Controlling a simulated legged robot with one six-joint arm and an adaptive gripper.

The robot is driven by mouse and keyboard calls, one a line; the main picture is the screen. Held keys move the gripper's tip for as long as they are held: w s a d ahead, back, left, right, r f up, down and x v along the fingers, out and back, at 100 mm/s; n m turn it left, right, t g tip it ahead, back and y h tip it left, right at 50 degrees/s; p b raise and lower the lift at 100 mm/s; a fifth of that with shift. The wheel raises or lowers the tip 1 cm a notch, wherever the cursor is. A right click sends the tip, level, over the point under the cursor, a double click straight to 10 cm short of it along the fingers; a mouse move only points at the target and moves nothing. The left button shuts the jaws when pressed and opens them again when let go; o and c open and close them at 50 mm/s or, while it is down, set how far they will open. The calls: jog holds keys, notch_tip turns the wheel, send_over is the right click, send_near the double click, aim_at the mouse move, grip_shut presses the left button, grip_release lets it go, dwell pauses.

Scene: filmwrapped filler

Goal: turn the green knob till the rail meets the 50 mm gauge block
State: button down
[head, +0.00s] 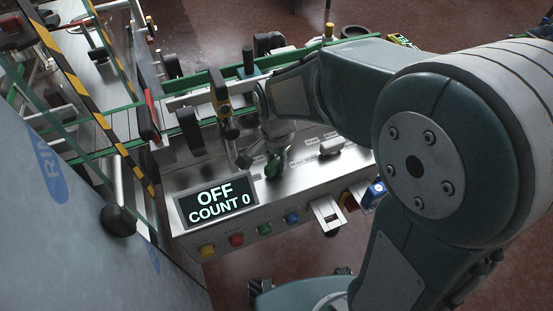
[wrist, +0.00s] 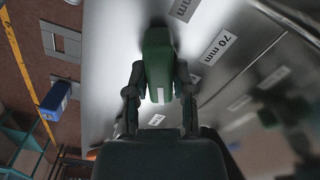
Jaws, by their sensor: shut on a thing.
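The green knob (head: 274,166) stands on top of the steel control panel in the head view. In the wrist view the green knob (wrist: 158,62) sits between the two fingers of my gripper (wrist: 159,82), which is shut on it. In the head view my gripper (head: 277,134) comes down onto the knob from above, partly hidden by my arm. Green rails (head: 120,148) run across the machine at left; which one the knob drives I cannot tell. A label reading 70 mm (wrist: 217,46) lies beside the knob. I cannot make out which piece is the 50 mm gauge block.
A display (head: 217,201) reads OFF, COUNT 0. Coloured buttons (head: 237,240) line the panel's front. A blue block-like part (head: 374,193) is at its right end, and a grey piece (head: 331,147) lies on top.

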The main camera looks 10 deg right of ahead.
jog(key=m, duration=0.5)
jog(key=shift+s+f, duration=0.1)
dwell(0.4)
jog(key=c, duration=0.6)
grip_release()
jog(key=shift+c, duration=0.2)
jog(key=shift+o, duration=0.8)
jog(key=shift+a, duration=0.15)
